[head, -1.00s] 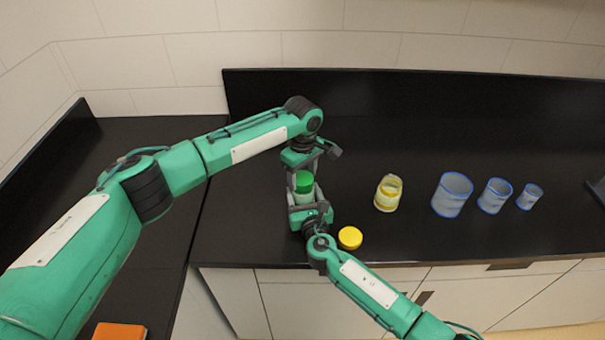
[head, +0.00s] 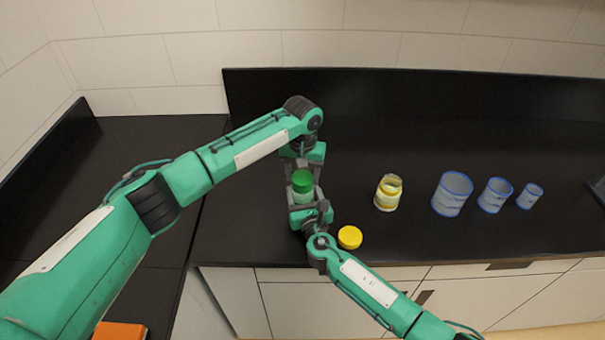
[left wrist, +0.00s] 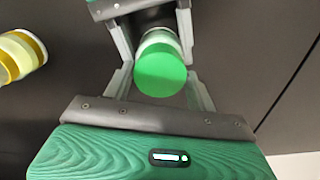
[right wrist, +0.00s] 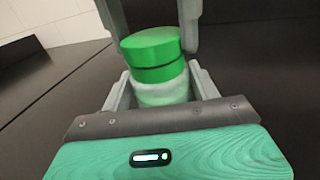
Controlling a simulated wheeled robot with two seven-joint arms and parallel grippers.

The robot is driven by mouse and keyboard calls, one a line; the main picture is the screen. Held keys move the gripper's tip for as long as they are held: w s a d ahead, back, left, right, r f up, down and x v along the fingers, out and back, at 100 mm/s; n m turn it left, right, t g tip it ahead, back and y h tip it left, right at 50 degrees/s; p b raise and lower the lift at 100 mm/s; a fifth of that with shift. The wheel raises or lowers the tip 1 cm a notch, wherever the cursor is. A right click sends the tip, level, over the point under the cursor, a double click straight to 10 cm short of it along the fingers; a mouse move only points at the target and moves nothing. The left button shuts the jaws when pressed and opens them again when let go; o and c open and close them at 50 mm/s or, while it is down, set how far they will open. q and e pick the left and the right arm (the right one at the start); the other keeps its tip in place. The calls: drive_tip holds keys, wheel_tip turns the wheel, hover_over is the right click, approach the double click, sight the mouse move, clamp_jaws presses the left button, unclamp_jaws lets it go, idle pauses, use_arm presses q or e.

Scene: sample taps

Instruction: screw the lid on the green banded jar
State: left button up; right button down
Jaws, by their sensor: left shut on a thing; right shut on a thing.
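The green lid (head: 302,180) sits on top of the green banded jar (right wrist: 160,93), an upright pale jar whose green band (right wrist: 160,73) shows just under the lid in the right wrist view. A thin seam shows between lid and band; I cannot tell how tight the lid is. My left gripper (head: 302,179) comes from above and is shut on the lid, its fingers on either side. My right gripper (right wrist: 162,92) is shut on the jar's body, below the band. The lid's round top shows in the left wrist view (left wrist: 160,70). The jar's base is hidden.
A yellow lid (head: 350,237) lies just right of my right gripper, near the counter's front edge. A yellow-banded jar (head: 388,193) stands open further right. Several blue-rimmed containers (head: 452,194) stand beyond it. The black counter (head: 260,150) behind is clear.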

use_arm(q)
drive_tip(key=m, duration=0.4)
drive_tip(key=shift+m, duration=0.4)
drive_tip(key=m, duration=0.4)
drive_tip(key=shift+m, duration=0.3)
drive_tip(key=m, duration=0.7)
drive_tip(key=shift+w+m, duration=0.1)
drive_tip(key=shift+m, duration=0.2)
drive_tip(key=m, duration=0.4)
drive_tip(key=shift+m, duration=0.4)
drive_tip(key=m, duration=1)
drive_tip(key=shift+m, duration=0.4)
drive_tip(key=o, duration=1.2)
drive_tip(key=shift+f, duration=0.1)
drive_tip(key=shift+c, duration=0.2)
